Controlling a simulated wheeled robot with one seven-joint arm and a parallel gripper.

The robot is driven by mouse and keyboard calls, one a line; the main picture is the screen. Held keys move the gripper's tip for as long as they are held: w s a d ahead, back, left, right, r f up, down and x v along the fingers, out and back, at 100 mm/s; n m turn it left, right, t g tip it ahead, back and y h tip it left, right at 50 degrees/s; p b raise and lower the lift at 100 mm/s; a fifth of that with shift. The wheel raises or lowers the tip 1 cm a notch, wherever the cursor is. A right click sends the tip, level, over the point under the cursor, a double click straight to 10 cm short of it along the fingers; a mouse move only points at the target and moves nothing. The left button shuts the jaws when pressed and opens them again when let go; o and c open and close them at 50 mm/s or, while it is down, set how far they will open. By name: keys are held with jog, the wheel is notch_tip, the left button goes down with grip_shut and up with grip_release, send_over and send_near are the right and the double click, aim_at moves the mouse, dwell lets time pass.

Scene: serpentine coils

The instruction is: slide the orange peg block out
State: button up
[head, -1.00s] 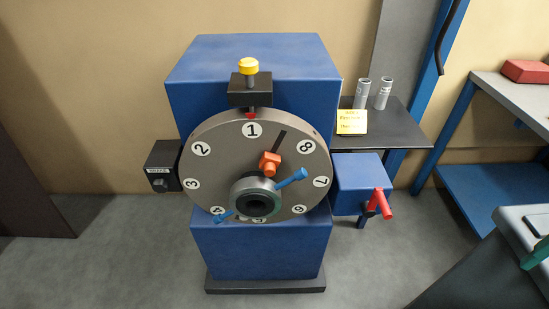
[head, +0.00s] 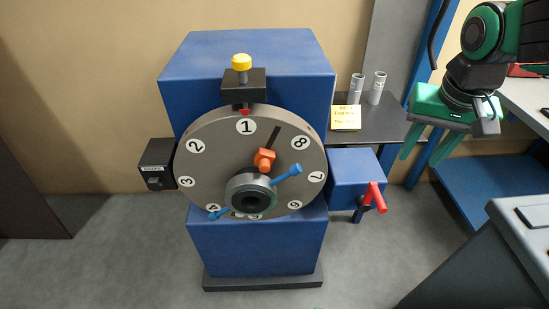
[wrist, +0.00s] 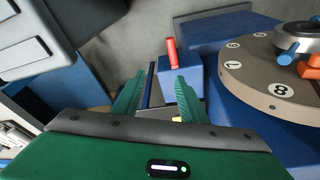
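The orange peg block (head: 264,160) sits on the face of the grey numbered disc (head: 215,165), at the lower end of a dark slot, just above the ringed hub (head: 250,200). In the wrist view the orange peg block (wrist: 310,66) shows at the right edge, partly cut off. My gripper (head: 422,150) is at the upper right in the head view, well to the right of the disc. Its two green fingers point down and stand apart with nothing between them; the wrist view also shows the fingers (wrist: 156,92) open.
A blue box with a red handle (head: 376,196) juts out right of the disc. A black block with a yellow knob (head: 241,62) sits above it. Blue rods (head: 287,174) stick out by the hub. A shelf (head: 392,125) holds two grey cylinders and a yellow note.

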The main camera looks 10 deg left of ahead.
jog(key=a+r+n+t+y, duration=0.1)
jog(key=a+r+n, duration=0.1)
jog(key=a, duration=1.2)
jog(key=n+y, duration=0.2)
send_near(265, 162)
jog(key=shift+t, duration=0.3)
jog(key=x, duration=0.8)
jog(key=shift+s+f, duration=0.15)
jog(key=shift+f, duration=0.3)
jog(key=shift+c, duration=0.5)
